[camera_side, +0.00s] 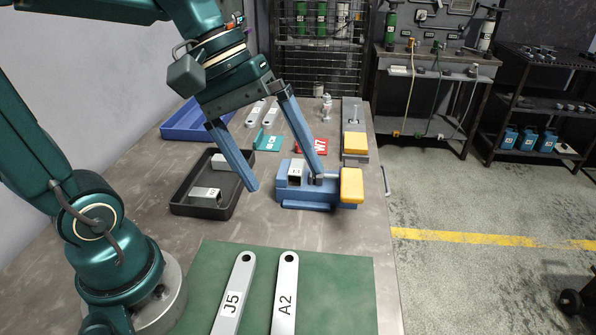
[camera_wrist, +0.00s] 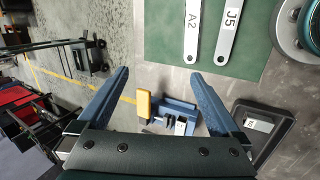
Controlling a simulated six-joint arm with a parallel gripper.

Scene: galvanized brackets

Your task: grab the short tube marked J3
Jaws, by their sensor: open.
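A short grey square tube (camera_side: 295,173) with a small label sits in a blue clamp fixture (camera_side: 305,197); in the wrist view the tube (camera_wrist: 180,127) stands at the fixture's near side. Another short tube (camera_side: 205,194) with a label lies in the black tray (camera_side: 178,209), with a further one (camera_side: 219,161) behind it. The labels are too small to read, so I cannot tell which is J3. My gripper (camera_side: 286,183) is open and empty, its blue fingers spread wide above the table around the fixture's tube; the wrist view shows both fingers (camera_wrist: 160,76).
A green mat (camera_side: 205,285) in front holds long bars marked J5 (camera_side: 231,296) and A2 (camera_side: 286,297).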

